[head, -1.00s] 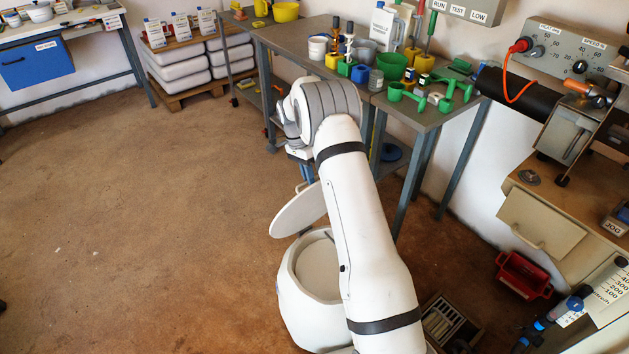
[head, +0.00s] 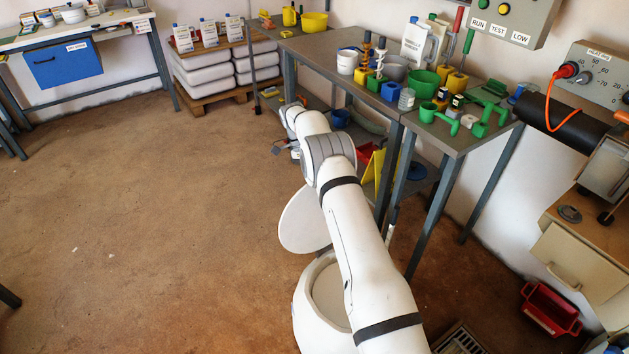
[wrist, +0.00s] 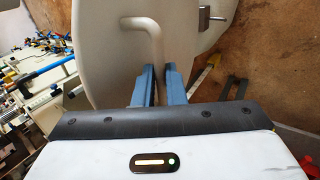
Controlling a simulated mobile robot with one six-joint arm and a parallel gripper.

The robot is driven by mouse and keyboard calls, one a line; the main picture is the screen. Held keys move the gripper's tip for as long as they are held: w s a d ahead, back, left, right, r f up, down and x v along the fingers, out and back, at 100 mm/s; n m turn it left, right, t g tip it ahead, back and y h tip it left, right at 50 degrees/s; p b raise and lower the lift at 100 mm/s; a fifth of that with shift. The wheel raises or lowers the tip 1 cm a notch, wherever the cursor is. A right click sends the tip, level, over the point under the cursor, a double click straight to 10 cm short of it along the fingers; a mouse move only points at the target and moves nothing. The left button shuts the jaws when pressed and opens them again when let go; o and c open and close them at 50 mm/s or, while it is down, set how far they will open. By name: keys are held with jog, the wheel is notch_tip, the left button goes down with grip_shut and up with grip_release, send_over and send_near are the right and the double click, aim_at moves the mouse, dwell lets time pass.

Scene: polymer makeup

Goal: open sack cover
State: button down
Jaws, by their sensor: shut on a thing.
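The sack cover (head: 300,226) is a round, pale lid standing steeply tilted at the far side of the white, round-mouthed sack container (head: 306,318). The container's opening is partly uncovered, with a pale inside visible, and my arm hides its right side. In the wrist view the cover (wrist: 105,60) fills the upper middle and carries a bent white handle (wrist: 152,36). My gripper (wrist: 158,72) has its blue fingers shut on the lower end of this handle. In the head view my arm crosses in front, and the fingers cannot be made out.
A grey table (head: 330,48) with cups, bottles and green parts stands behind and right of my arm. A red bin (head: 550,308) lies on the floor at right, below a drawer cabinet (head: 575,258). White sacks sit on a pallet (head: 228,92) at the back. The floor at left is clear.

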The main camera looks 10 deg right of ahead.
jog(key=shift+s+d+f, duration=0.1)
jog(key=shift+d+f, duration=0.1)
jog(key=shift+f, duration=0.3)
jog(key=c, duration=1.7)
grip_release()
jog(key=shift+f, duration=0.1)
jog(key=shift+o, duration=1)
jog(key=shift+a+r, duration=0.1)
jog(key=shift+r, duration=0.15)
notch_tip(320, 180, up, 10)
